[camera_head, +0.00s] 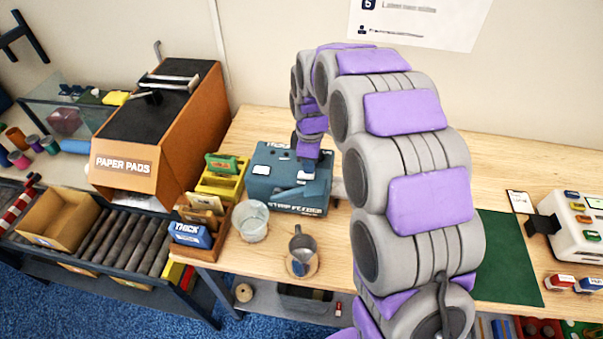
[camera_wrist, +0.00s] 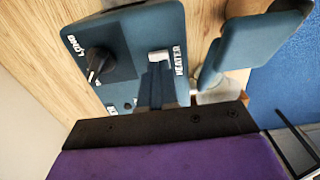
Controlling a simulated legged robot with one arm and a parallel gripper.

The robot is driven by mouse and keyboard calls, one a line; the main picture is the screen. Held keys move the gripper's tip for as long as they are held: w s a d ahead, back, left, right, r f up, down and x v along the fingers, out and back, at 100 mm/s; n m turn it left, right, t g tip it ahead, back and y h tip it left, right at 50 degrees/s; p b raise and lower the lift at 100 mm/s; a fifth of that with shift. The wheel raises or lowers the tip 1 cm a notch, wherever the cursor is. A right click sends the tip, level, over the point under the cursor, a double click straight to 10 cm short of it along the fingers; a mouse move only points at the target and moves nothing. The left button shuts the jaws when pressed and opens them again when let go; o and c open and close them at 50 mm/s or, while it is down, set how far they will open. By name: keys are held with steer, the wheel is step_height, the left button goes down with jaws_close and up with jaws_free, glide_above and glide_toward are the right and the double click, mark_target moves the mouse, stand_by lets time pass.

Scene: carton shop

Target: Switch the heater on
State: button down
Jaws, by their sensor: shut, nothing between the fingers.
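The teal strip feeder (camera_head: 262,187) stands on the wooden bench, partly covered by my arm in the head view. In the wrist view its teal panel (camera_wrist: 130,32) carries the word HEATER beside a small white switch piece (camera_wrist: 158,55), and a black dial near the word LONG. My gripper (camera_wrist: 156,72) is shut and empty, with its fingertips right by the white switch piece. I cannot tell whether they touch it, or which way the switch is set. In the head view my fingers are hard to make out at the feeder.
A wooden tray with colored boxes (camera_head: 187,234) is to the left. A green mat (camera_head: 508,262) and a white machine (camera_head: 575,232) lie to the right. A paper pads bin (camera_head: 180,125) stands further left.

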steer(key=shift+d+f, duration=0.15)
steer(key=shift+d, duration=0.45)
steer(key=shift+a+f, duration=0.35)
steer(key=shift+a, duration=0.4)
steer(key=shift+d+f, duration=0.2)
steer(key=shift+d, duration=0.4)
steer(key=shift+a+r+p, duration=0.25)
steer(key=shift+r, duration=0.3)
steer(key=shift+a+r+p, duration=0.25)
steer(key=shift+r, duration=0.25)
steer(key=shift+d+r+p, duration=0.2)
steer(key=shift+r+p, duration=0.1)
steer(key=shift+r, duration=0.35)
steer(key=shift+d+r+p, duration=0.15)
steer(key=shift+r+p, duration=0.1)
steer(key=shift+r, duration=0.35)
steer(key=shift+r+p, duration=0.4)
steer(key=shift+r, duration=0.5)
steer(key=shift+a+r, duration=0.2)
steer(key=shift+r, duration=0.15)
steer(key=shift+d, duration=0.1)
